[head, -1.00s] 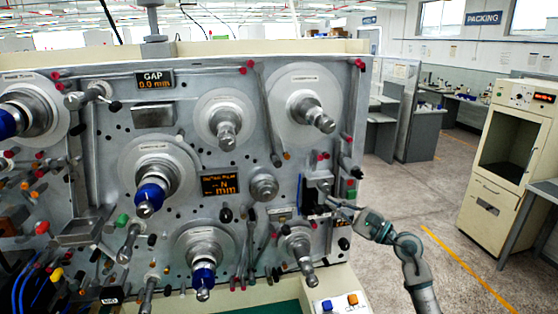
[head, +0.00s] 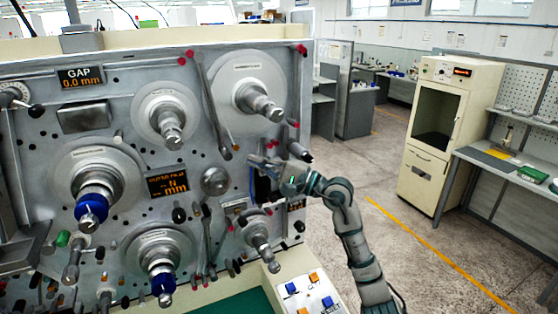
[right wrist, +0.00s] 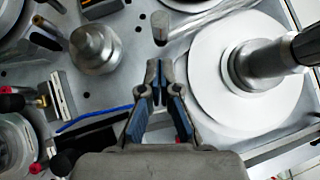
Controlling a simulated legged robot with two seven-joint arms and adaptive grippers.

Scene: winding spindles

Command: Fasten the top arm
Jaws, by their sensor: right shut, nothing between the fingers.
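A grey metal panel (head: 120,135) carries spindles, discs and lever arms. One long lever arm (head: 207,100) hangs beside the upper right disc, its dark end low. Another arm (head: 297,90) runs down the panel's right edge. I cannot tell which one is the top arm. My right gripper (head: 256,162) is in front of the panel, below the upper right spindle (head: 262,105). My left gripper is out of view.
In the right wrist view, a white disc with a spindle (right wrist: 265,65) is right of the fingers and a round metal hub (right wrist: 95,45) is left. A button box (head: 305,295) stands below the panel. A cream cabinet (head: 435,130) and open floor are to the right.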

